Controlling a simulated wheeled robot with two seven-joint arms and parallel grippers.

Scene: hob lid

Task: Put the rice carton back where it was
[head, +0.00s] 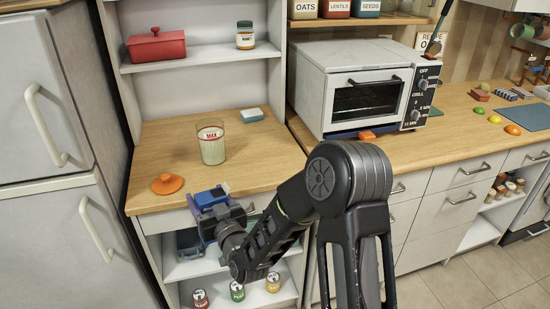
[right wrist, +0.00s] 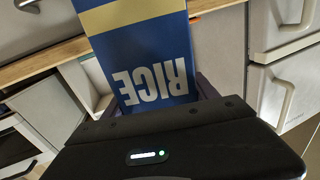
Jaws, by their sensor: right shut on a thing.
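The blue rice carton (right wrist: 145,60), with white RICE lettering and a yellow band, fills the upper middle of the right wrist view. My right gripper (right wrist: 155,105) is shut on it. In the head view the carton (head: 208,196) shows as a small blue shape at the front edge of the wooden cupboard counter, partly hidden by my right gripper (head: 218,210). The carton appears to be in front of or just over that edge; its exact height is hard to tell. My left gripper is not in view.
A red pot (head: 156,45) and a jar (head: 245,35) are on the shelf above. Cans (head: 237,289) stand below. A toaster oven (head: 360,85) is right.

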